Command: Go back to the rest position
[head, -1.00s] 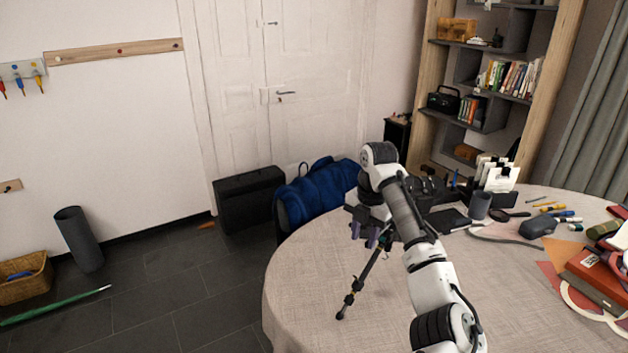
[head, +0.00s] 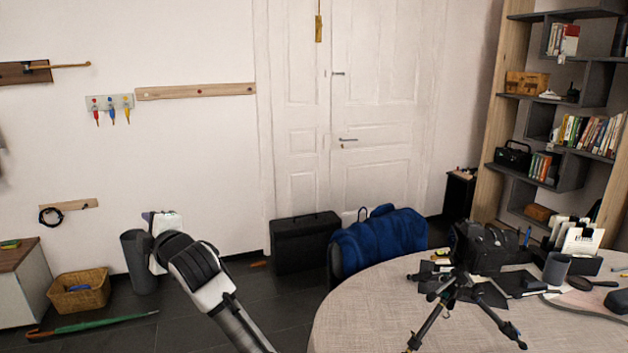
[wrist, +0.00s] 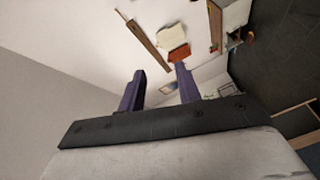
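My gripper (wrist: 160,82) shows in the wrist view with its two purple fingers apart and nothing between them. In the head view my arm reaches up from the bottom at left of centre, clear of the table, and its fingers are hidden there. A black tripod (head: 452,291) stands on the round table (head: 375,312) with its legs spread. My gripper is well to the left of the tripod and does not touch it.
A dark cylindrical bin (head: 136,262) shows beside my arm's end. A wicker basket (head: 80,293) and a green umbrella (head: 95,323) are on the floor at left. A black case (head: 303,243) and a blue bag (head: 382,240) stand before the door. Dark floor is free left of the table.

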